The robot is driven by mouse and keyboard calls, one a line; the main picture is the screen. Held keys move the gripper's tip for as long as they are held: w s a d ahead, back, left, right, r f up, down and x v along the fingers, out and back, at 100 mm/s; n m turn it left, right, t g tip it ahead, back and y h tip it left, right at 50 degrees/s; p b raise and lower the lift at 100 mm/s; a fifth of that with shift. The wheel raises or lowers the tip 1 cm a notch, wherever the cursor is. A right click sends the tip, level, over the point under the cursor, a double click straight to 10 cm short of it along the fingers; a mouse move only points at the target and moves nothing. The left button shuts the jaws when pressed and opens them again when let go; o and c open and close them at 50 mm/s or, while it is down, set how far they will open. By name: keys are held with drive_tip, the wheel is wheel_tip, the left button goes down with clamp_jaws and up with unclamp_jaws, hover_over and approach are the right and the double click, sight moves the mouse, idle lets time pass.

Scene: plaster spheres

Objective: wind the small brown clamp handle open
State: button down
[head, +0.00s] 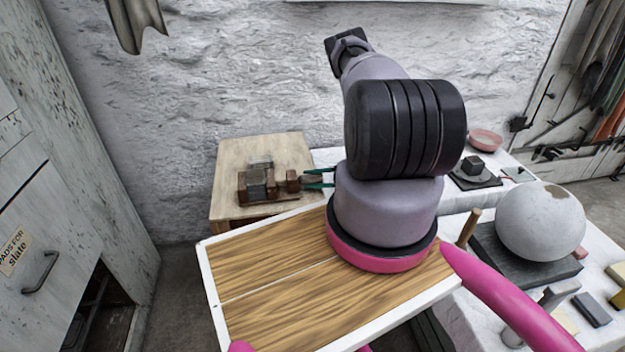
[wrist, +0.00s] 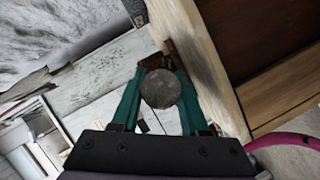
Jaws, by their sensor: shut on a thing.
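The clamp (head: 257,184), a small vise of dark brown and grey blocks, stands on a pale wooden bench top at the back left. Its small brown handle (head: 293,181) is at its right end. My gripper (head: 309,178) reaches in from the right with green fingers level with the handle. In the wrist view the green fingertips (wrist: 159,72) close in on a brown piece (wrist: 155,62), which I take to be the handle, and are shut on it. A round dark grey disc (wrist: 161,89) shows between the fingers. The fingertips cover part of the handle.
A wood-topped board with white edges (head: 270,292) lies below my arm. At the right, a large plaster sphere (head: 540,222) rests on a dark slab beside a wooden peg (head: 468,228). A pink bowl (head: 486,140) stands behind. A grey cabinet (head: 50,200) stands left.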

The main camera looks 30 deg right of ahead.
idle(0.4)
drive_tip(key=c, duration=0.7)
unclamp_jaws()
drive_tip(key=v, duration=1.1)
drive_tip(key=shift+f, duration=0.1)
